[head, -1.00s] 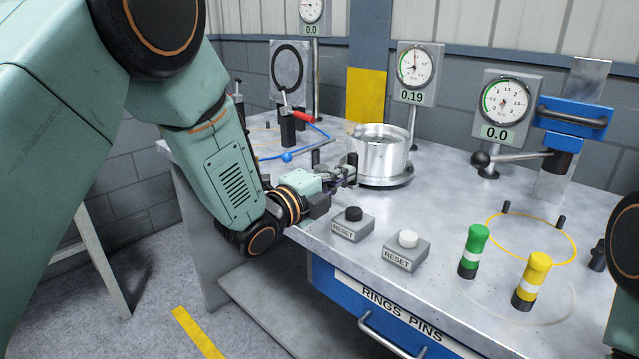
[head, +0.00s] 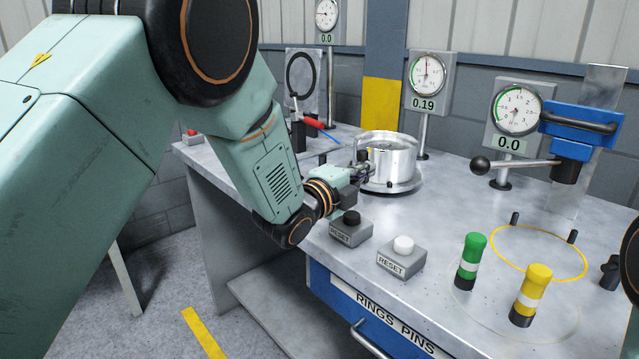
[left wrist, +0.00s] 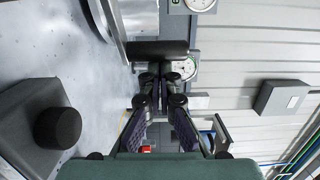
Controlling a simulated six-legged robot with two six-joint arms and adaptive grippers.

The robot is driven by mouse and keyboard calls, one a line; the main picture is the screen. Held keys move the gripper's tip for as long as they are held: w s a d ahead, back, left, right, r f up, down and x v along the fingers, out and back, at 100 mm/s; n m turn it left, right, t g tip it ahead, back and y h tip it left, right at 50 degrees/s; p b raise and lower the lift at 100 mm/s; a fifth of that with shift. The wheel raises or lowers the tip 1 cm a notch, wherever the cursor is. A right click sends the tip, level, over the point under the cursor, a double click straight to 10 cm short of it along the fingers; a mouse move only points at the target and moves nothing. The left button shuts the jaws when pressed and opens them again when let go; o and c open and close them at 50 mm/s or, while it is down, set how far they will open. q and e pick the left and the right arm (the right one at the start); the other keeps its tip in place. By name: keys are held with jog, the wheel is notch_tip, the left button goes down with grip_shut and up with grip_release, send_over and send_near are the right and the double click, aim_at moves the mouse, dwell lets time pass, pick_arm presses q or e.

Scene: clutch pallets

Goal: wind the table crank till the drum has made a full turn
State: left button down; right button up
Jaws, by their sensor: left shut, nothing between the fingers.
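The silver metal drum (head: 390,155) stands on a round base on the table. A dark upright peg (head: 363,154), which looks like the crank's handle, is at the drum's left side. My left gripper (head: 361,172) is shut and empty, beside this peg at the drum's left. I cannot tell whether it touches the peg. In the left wrist view the fingers of my left gripper (left wrist: 162,88) come together just below a dark bar (left wrist: 160,50), likely the same handle. The crank's arm is mostly hidden. My right gripper is not in view.
Two reset boxes (head: 350,236) (head: 401,262) stand in front of the drum. Green (head: 471,262) and yellow (head: 531,295) pegs stand to the right. A gauge (head: 430,80) behind the drum reads 0.19. A blue lever press (head: 580,130) stands at the back right.

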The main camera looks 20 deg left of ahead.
pick_arm(q)
jog(key=shift+b+x, duration=0.35)
jog(key=shift+x, duration=0.8)
jog(key=shift+w+a, duration=0.1)
jog(key=shift+w, duration=0.05)
